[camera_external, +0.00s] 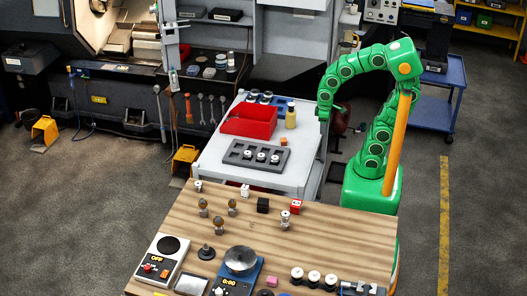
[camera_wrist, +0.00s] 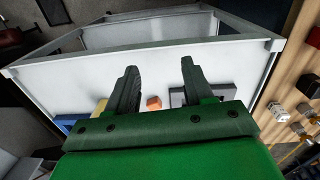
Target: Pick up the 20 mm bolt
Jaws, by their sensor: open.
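No piece can be told for certain as the 20 mm bolt; the parts are too small. My gripper (camera_external: 323,113) hangs above the right side of the cart. In the wrist view my gripper (camera_wrist: 157,68) is open, with nothing between its fingers. Part of the holder (camera_wrist: 178,98) shows past the right finger.
A red bin (camera_external: 250,121), a yellow bottle (camera_external: 291,117) and an orange block (camera_external: 283,141) stand on the cart. The table also carries a scale (camera_external: 241,262), a white device (camera_external: 160,258) and a black cube (camera_external: 263,205). The cart's near right corner looks bare.

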